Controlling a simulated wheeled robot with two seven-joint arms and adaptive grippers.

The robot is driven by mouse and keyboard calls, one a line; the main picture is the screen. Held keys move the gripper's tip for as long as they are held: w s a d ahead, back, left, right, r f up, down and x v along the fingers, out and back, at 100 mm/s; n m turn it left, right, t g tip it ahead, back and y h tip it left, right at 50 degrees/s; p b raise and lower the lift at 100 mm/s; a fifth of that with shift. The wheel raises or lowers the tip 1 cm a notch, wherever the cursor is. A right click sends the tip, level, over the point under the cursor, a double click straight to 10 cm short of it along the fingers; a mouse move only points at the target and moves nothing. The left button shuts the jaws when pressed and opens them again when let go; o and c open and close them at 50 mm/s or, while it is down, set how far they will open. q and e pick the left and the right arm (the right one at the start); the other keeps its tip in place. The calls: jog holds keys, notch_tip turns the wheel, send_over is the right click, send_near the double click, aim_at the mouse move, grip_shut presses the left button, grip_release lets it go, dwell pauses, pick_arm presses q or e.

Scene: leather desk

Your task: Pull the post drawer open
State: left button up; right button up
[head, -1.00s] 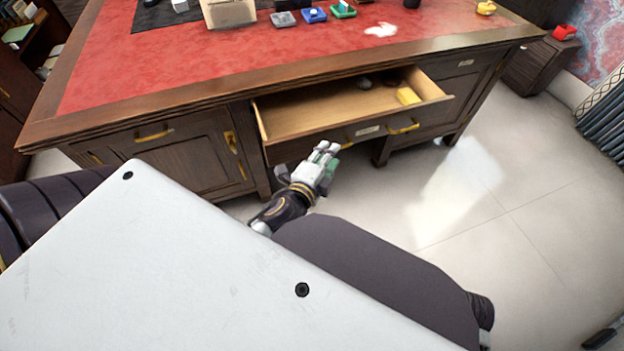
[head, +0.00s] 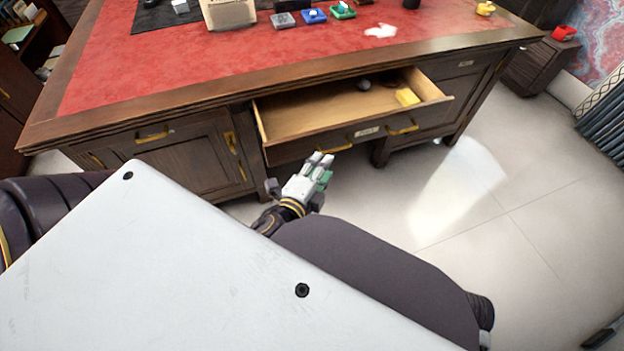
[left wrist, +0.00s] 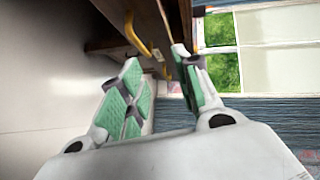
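The post drawer (head: 300,148) stands pulled out from the middle of the wooden desk, its pale inside showing. Its dark front has a small label (head: 367,131) and two brass handles, one on the left (head: 336,149) and one on the right (head: 404,129). My left gripper (head: 320,166) is just in front of and below the left handle, apart from it in the head view. In the left wrist view its green-padded fingers (left wrist: 158,65) are spread with nothing held between them; a brass handle (left wrist: 138,36) shows beyond them. My right gripper is out of view.
A yellow block (head: 407,97) and a small grey round thing (head: 363,85) lie in the drawer. The red desk top (head: 170,50) carries several small items along its far side.

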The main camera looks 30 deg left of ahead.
pick_arm(q)
jog(key=shift+p+v, duration=1.3)
jog(key=shift+v, duration=1.15)
jog(key=shift+f, duration=0.2)
